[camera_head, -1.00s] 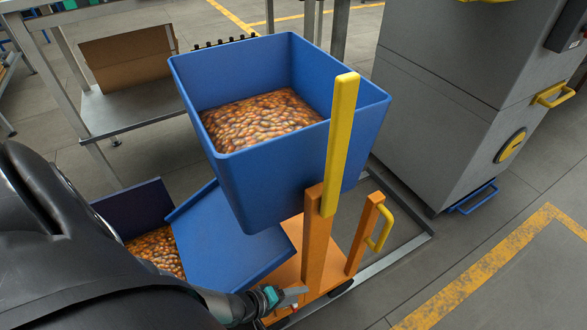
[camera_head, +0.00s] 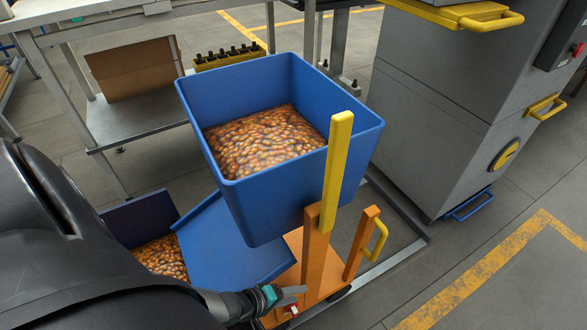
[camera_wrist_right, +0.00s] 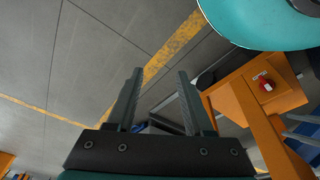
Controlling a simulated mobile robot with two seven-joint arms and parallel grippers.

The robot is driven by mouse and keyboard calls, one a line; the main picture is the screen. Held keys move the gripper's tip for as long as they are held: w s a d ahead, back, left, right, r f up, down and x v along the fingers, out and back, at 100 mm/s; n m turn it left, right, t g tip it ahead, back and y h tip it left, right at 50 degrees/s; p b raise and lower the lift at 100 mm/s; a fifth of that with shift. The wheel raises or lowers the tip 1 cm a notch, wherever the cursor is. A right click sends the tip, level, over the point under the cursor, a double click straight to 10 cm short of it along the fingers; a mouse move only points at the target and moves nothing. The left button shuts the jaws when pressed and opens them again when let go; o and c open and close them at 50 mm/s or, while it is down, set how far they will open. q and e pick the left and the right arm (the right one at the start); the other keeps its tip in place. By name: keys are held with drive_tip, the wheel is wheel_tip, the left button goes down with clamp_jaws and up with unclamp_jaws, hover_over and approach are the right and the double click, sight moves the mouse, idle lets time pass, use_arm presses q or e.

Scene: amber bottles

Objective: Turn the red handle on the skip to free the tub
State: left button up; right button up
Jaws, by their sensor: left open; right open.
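The orange skip frame (camera_head: 316,262) carries a blue tub (camera_head: 268,211) filled with amber-brown pieces. In the right wrist view the red handle (camera_wrist_right: 266,86) sits on a pale plate on the orange frame, right of my right gripper (camera_wrist_right: 158,82). The right gripper is open, with nothing between its fingers, and apart from the handle.
A yellow bar (camera_head: 337,170) stands upright against the tub. A grey cabinet (camera_head: 455,110) stands right, a metal bench (camera_head: 135,118) behind left. Floor at the right is clear.

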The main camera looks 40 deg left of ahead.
use_arm(q)
drive_tip(key=shift+r+p, duration=1.3)
drive_tip(key=shift+r, duration=0.65)
use_arm(e)
drive_tip(key=s+d+f, duration=0.2)
drive_tip(key=s+f, duration=0.1)
drive_tip(key=f, duration=0.2)
drive_tip(key=shift+f, duration=0.15)
drive_tip(key=shift+d, duration=0.1)
use_arm(q)
drive_tip(key=shift+d, duration=0.1)
